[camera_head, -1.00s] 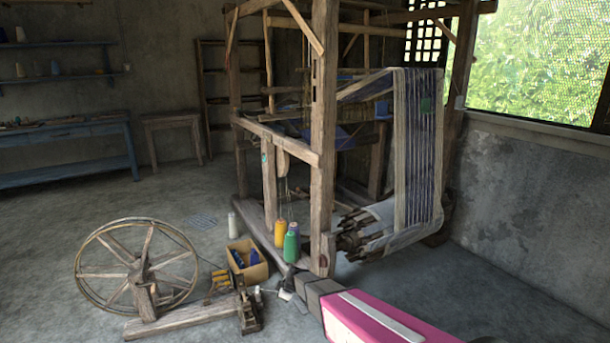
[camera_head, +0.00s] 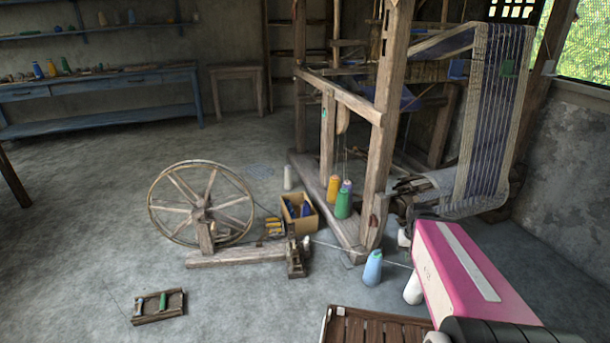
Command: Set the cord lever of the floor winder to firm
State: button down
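The floor winder stands on the floor left of the loom. It has a large spoked wooden wheel (camera_head: 203,205), a long wooden base beam (camera_head: 235,257) and a small dark spindle head (camera_head: 297,258) at its right end. A thin pale cord runs right from the spindle head towards a white cone. I cannot make out the cord lever or its setting at this size. My pink arm link shows at the lower right, well right of the winder. My gripper's fingers do not show.
A cardboard box of spools (camera_head: 299,212) stands behind the spindle head. A blue cone (camera_head: 372,268) and a white cone (camera_head: 413,290) stand right of it. A small wooden tray (camera_head: 158,307) lies front left. A slatted wooden top (camera_head: 372,328) is at the bottom edge.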

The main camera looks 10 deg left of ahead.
aim_at(266, 231)
jog(key=u, duration=1.45)
jog(key=i, duration=1.35)
jog(key=l+z, duration=0.05)
